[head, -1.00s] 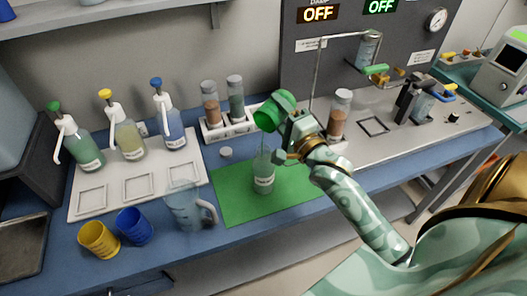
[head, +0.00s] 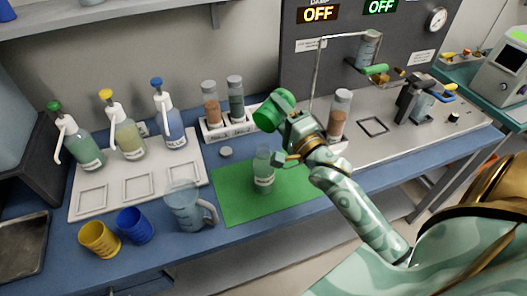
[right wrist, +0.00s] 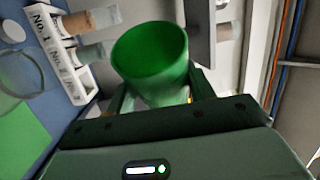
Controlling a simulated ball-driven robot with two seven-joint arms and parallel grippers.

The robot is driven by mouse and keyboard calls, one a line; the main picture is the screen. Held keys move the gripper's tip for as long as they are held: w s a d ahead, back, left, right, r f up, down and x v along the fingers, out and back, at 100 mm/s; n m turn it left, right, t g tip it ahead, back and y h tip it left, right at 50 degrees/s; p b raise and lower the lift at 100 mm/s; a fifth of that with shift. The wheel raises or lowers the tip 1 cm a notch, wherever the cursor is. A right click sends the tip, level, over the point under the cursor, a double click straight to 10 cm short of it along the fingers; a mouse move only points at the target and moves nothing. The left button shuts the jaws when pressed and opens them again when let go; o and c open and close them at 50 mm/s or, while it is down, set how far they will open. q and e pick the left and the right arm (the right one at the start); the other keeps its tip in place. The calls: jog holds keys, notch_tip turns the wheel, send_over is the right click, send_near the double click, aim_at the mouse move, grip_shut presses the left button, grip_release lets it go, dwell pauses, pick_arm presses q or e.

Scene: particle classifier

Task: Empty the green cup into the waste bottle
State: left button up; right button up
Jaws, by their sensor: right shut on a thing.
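The green cup (head: 273,109) is held tilted to the left, above the green mat. My right gripper (head: 297,127) is shut on it. In the right wrist view the cup (right wrist: 150,62) shows its open mouth and green inner wall; I see no contents in it. A clear bottle (head: 264,172) with a white label, probably the waste bottle, stands upright on the green mat (head: 232,199). It is below the cup, with a gap between them. Its label is too small to read. My left gripper is not in view.
A clear jug (head: 185,208) stands left of the mat, with blue (head: 134,226) and yellow (head: 99,240) cups further left. A rack (head: 230,130) with two vials is behind. A small white cap (head: 226,152) lies beside the mat.

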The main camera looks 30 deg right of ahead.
aim_at(277, 119)
jog(key=shift+s+a+r+n+t+y, duration=0.15)
jog(key=shift+a+n+t+y, duration=0.1)
jog(key=shift+n, duration=0.4)
jog(key=shift+a+r+n+t+y, duration=0.1)
jog(key=shift+r+n+t+y, duration=0.15)
jog(key=shift+n, duration=0.35)
jog(key=shift+s+a+r+n+t+y, duration=0.1)
jog(key=shift+a+n+y, duration=0.15)
jog(key=shift+n, duration=0.4)
dwell(1.6)
jog(key=shift+s+a+r+n+t+y+p, duration=0.1)
jog(key=shift+a+n+y, duration=0.15)
jog(key=shift+n, duration=0.5)
jog(key=shift+s+a+r+n+t+y+p, duration=0.15)
jog(key=shift+n+y, duration=0.25)
jog(key=shift+n, duration=0.4)
jog(key=shift+w+a+r+n+t+y+p, duration=0.1)
jog(key=shift+a+n+y, duration=0.2)
jog(key=shift+n, duration=0.45)
dwell(2.2)
